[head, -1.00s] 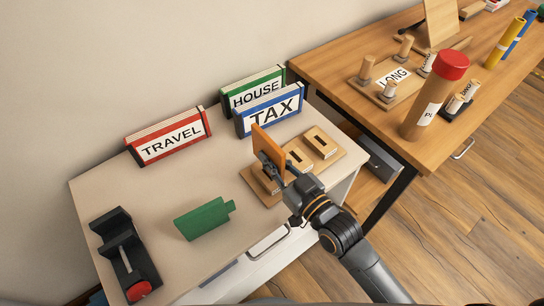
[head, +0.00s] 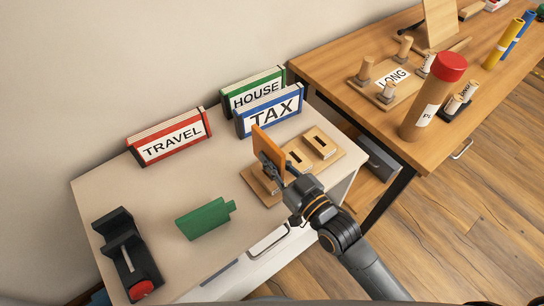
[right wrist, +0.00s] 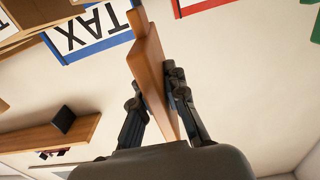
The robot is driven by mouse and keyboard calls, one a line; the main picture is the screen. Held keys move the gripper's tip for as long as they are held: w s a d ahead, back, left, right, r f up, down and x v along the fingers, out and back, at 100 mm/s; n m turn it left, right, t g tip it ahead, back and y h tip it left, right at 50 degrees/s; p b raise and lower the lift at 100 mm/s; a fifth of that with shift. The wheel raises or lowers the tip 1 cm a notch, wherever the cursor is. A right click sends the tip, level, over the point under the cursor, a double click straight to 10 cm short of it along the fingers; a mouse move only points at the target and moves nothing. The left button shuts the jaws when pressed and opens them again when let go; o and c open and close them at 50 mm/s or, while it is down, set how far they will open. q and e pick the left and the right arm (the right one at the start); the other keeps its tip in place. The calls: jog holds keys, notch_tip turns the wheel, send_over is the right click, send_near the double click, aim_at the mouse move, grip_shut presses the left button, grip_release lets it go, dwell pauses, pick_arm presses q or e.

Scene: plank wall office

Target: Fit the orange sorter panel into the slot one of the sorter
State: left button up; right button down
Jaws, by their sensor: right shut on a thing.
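The orange sorter panel (head: 268,146) stands roughly upright in my right gripper (head: 283,170). The gripper is shut on its lower part. In the right wrist view, the panel (right wrist: 150,62) lies between the two dark fingers (right wrist: 155,92). The wooden sorter (head: 261,187) is at the right end of the pale desk. Two of its slotted blocks (head: 321,141) show to the right of the panel. The panel is over the sorter's left part. The gripper and panel hide what is beneath, so I cannot tell whether the panel touches a slot. My left gripper is not in view.
A green panel (head: 205,220) stands on the desk (head: 165,195). TRAVEL (head: 170,142), HOUSE (head: 252,88) and TAX (head: 271,112) binders stand behind. A black holder with a red knob (head: 126,255) is at left. A wooden table with a capped tube (head: 430,100) is at right.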

jog(key=shift+f+b, duration=1.05)
jog(key=shift+f, duration=0.8)
jog(key=c, duration=1.3)
grip_release()
jog(key=shift+s, duration=0.1)
jog(key=v, duration=1.2)
